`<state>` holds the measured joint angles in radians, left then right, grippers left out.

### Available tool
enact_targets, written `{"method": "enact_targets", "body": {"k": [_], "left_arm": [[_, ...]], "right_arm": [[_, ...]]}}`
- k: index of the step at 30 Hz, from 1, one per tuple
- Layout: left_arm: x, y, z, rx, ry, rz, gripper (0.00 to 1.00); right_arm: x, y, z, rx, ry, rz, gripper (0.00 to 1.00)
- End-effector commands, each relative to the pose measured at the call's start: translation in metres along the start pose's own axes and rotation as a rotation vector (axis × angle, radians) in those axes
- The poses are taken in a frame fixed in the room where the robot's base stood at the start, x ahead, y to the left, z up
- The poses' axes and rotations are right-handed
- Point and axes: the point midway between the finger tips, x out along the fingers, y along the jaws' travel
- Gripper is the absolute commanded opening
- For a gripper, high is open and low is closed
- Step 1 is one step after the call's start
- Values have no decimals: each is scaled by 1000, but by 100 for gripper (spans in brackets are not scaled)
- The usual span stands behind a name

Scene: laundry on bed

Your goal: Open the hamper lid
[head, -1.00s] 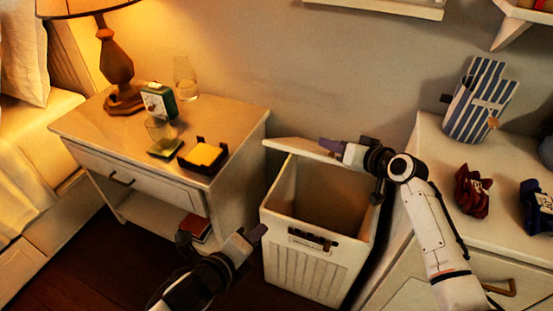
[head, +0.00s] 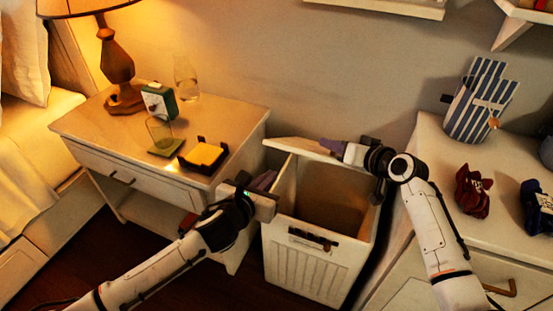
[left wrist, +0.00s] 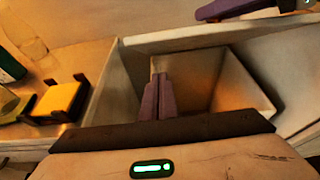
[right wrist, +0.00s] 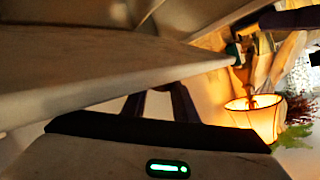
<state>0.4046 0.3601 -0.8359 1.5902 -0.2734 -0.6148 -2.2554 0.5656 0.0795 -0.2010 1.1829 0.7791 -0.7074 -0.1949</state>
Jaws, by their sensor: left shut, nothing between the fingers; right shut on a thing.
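The white hamper (head: 305,268) stands on the floor between the nightstand and the dresser. Its lid (head: 295,147) is raised at the back, and the empty-looking inside shows. My right gripper (head: 330,145) is at the lid's edge, shut on it. In the right wrist view the lid (right wrist: 90,70) is a pale slab beside the purple fingers (right wrist: 160,103). My left gripper (head: 264,181) is shut and empty by the hamper's left rim. In the left wrist view its fingers (left wrist: 158,98) show in front of the hamper opening (left wrist: 235,85).
The nightstand (head: 85,125) at left holds a lamp (head: 117,65), a green clock (head: 159,101), a glass (head: 185,78) and a dark tray with a yellow block (head: 203,154). The dresser (head: 440,150) at right holds a striped box (head: 478,100) and dark bundled items (head: 472,192).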

Motion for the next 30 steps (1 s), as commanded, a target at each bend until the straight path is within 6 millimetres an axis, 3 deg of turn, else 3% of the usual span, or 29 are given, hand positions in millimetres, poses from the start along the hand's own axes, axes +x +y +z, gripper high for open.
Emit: {"method": "enact_targets", "body": {"k": [6, 9, 15, 30], "left_arm": [[34, -1, 5, -3, -3, -1, 0], [36, -1, 22, -2, -5, -1, 0], [40, 0, 37, -2, -1, -1, 0], [42, 0, 46, 1, -2, -1, 0]], "right_arm": [[-1, 0, -4, -2, 8, 1, 0], [0, 0, -3, -1, 7, 1, 0], [0, 0, -3, -1, 7, 1, 0], [0, 0, -2, -1, 5, 1, 0]]}}
